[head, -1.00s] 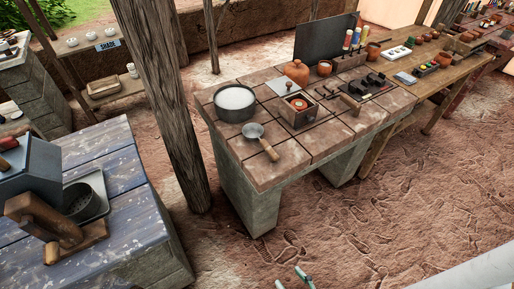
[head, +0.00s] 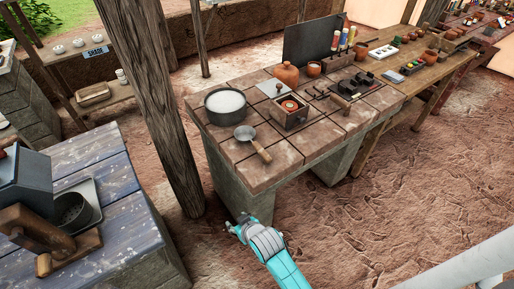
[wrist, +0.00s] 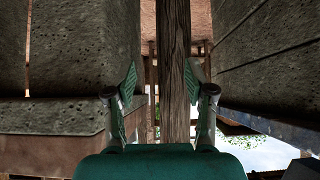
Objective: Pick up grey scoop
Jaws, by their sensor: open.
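The grey scoop (head: 246,134) lies on the tiled top of the table (head: 215,143), near its front left corner. It has a round grey bowl and a wooden handle (head: 262,151) pointing towards the front edge. My gripper (head: 236,226) is low in front of the table, below the tabletop and apart from the scoop. In the wrist view my gripper (wrist: 166,75) has its two fingers spread with nothing between them. The scoop is not in the wrist view.
A dark pot with white contents (head: 224,104) stands behind the scoop, and a wooden box (head: 288,116) is to its right. A wooden post (head: 163,110) rises left of the table. A blue plank table (head: 120,215) stands at left. Open ground lies at right.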

